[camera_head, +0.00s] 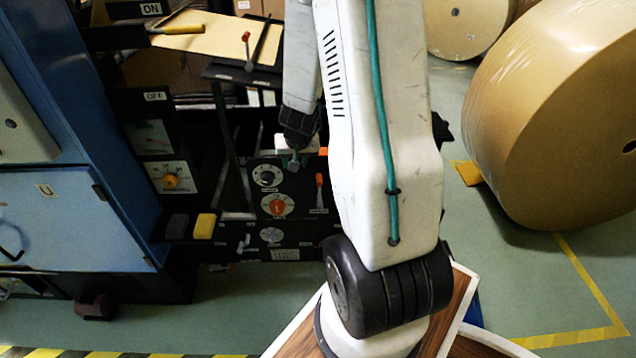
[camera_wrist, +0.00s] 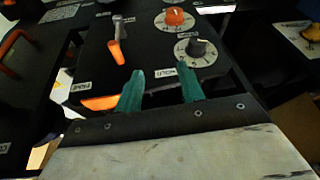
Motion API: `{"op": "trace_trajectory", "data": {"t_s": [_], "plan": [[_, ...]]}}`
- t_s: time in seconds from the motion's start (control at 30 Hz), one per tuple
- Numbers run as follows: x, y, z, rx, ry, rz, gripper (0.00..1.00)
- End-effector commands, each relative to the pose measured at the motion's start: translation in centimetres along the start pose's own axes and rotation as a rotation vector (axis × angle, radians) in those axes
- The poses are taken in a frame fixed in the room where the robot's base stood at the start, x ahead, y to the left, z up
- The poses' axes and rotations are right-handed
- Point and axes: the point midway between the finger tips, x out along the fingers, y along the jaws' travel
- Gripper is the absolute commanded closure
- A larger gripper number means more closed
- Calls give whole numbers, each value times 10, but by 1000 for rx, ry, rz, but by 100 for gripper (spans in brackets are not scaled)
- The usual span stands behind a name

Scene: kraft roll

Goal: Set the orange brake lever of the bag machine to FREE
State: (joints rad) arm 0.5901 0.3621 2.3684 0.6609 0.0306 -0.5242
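An orange lever handle (camera_wrist: 100,103), likely the brake lever, lies along the near edge of the black panel in the wrist view. Small labels sit near it, one at its left end and one to the right; I cannot read them surely. My left finger hides part of it. In the head view a bit of orange (camera_head: 323,152) shows beside my arm at the panel's top edge. My gripper (camera_wrist: 160,88) is open, its teal fingers apart over the panel edge with nothing seen between them. It also shows in the head view (camera_head: 293,163), above the dials.
A blue cabinet (camera_head: 80,210) stands left. A large kraft roll (camera_head: 560,110) stands right, with clear green floor before it.

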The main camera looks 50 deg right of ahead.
Motion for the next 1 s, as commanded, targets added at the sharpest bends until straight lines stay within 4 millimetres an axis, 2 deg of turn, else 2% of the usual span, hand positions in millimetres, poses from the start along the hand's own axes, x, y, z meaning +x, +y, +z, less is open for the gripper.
{"op": "trace_trajectory", "data": {"t_s": [0.03,0.1,0.2,0.3,0.47,0.8,1.0], "plan": [[19,21,3,34,-1,41,61],[36,43,6,64,4,88,61],[52,64,10,90,8,136,61],[61,74,13,100,11,159,61],[77,79,13,101,10,165,61],[125,86,13,101,12,163,61],[136,87,12,101,13,162,61]]}}
